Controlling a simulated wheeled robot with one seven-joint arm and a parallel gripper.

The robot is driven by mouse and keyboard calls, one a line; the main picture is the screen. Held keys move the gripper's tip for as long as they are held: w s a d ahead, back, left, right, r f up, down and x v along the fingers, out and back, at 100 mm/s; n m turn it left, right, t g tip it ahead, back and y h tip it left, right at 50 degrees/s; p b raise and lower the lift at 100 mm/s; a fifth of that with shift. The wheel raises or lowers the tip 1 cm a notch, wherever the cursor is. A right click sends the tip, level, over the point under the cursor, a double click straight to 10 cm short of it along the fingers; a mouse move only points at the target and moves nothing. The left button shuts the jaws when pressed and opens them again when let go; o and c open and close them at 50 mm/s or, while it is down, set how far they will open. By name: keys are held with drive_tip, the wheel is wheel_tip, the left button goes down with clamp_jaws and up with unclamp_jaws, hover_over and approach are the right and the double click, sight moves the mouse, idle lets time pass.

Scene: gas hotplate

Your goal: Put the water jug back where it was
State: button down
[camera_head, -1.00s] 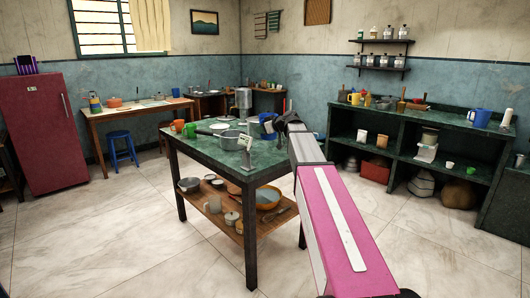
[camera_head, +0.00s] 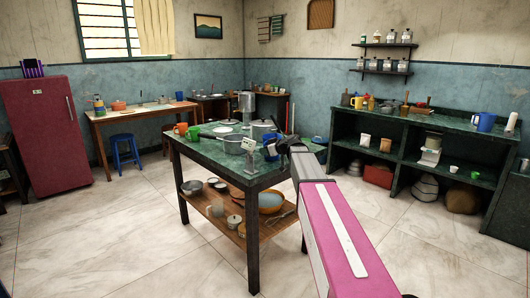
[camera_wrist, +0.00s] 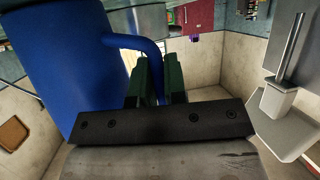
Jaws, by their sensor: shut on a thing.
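The blue water jug fills the left of the wrist view (camera_wrist: 75,65), with its looped handle (camera_wrist: 135,42) on its right side. My gripper's two dark green fingers (camera_wrist: 160,75) are closed around the handle. In the head view my gripper (camera_head: 284,143) is at the right edge of the green-topped table (camera_head: 205,152).
The table holds a pan (camera_head: 232,145), a pot (camera_head: 262,130), a small white sign (camera_head: 249,145) and green and orange mugs. A lower shelf (camera_head: 225,217) carries bowls. Another blue jug (camera_head: 484,121) stands on the right counter. The floor in front is clear.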

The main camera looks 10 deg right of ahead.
drive_tip(key=c, duration=1.2)
unclamp_jaws()
drive_tip(key=shift+o, duration=0.2)
drive_tip(key=v, duration=1.2)
drive_tip(key=s+a+f+m+g+h, duration=0.1)
drive_tip(key=s+f+m+g+h, duration=0.3)
drive_tip(key=s+f, duration=1.1)
drive_tip(key=s+a+f+m+g+h, duration=0.2)
drive_tip(key=s+f+m+g+h, duration=0.3)
drive_tip(key=s+f, duration=1)
wheel_tip(320, 180, down, 5)
drive_tip(key=shift+a+r+m+h, duration=0.15)
drive_tip(key=shift+r+m+h, duration=0.15)
drive_tip(key=shift+h, duration=0.1)
